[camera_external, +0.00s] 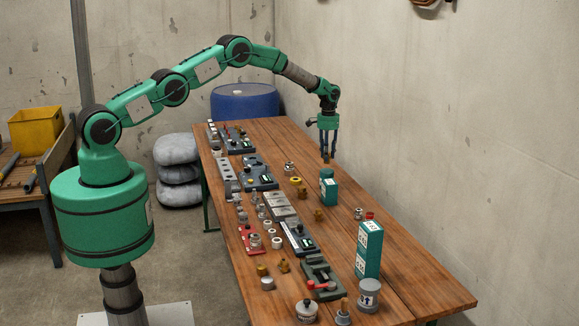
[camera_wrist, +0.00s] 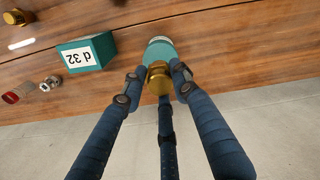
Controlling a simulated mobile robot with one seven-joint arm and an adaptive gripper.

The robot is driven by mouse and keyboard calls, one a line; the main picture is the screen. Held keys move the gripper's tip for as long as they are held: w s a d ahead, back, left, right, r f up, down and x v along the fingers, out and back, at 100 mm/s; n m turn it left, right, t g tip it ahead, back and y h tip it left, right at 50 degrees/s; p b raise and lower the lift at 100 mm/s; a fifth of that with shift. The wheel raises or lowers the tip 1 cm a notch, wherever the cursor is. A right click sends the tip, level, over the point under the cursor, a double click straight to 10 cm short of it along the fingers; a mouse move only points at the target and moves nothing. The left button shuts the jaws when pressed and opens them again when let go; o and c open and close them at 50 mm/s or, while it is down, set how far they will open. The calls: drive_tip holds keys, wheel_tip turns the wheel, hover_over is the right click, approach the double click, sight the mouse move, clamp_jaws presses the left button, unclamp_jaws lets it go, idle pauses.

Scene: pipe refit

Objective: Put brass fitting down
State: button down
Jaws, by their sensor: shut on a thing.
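My gripper (camera_external: 326,152) is above the far part of the wooden table, fingers pointing down. It is shut on the brass fitting (camera_external: 326,158), which is small and gold-brown. In the wrist view the brass fitting (camera_wrist: 158,77) sits between my dark blue fingertips. Below it in that view is a round teal container (camera_wrist: 160,49). In the external view a teal container (camera_external: 326,174) stands beneath the fitting, next to a teal box (camera_external: 330,191). The box shows "d 32" in the wrist view (camera_wrist: 86,53). The fitting appears apart from the table; its exact height is hard to tell.
The wooden table (camera_external: 410,262) holds several dark tool trays and loose fittings along its left side. A taller teal box (camera_external: 368,248) stands nearer the front right. Another brass fitting (camera_external: 319,214) stands near the middle. The table's right strip is mostly clear, beside a concrete wall.

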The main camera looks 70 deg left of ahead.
drive_tip(key=shift+w, duration=0.1)
idle(0.3)
drive_tip(key=shift+f, duration=1.65)
drive_tip(key=shift+f, duration=0.2)
drive_tip(key=c, duration=1.3)
unclamp_jaws()
drive_tip(key=shift+c, duration=0.2)
drive_tip(key=shift+r, duration=0.2)
wheel_tip(320, 180, up, 12)
drive_tip(key=shift+f, duration=0.1)
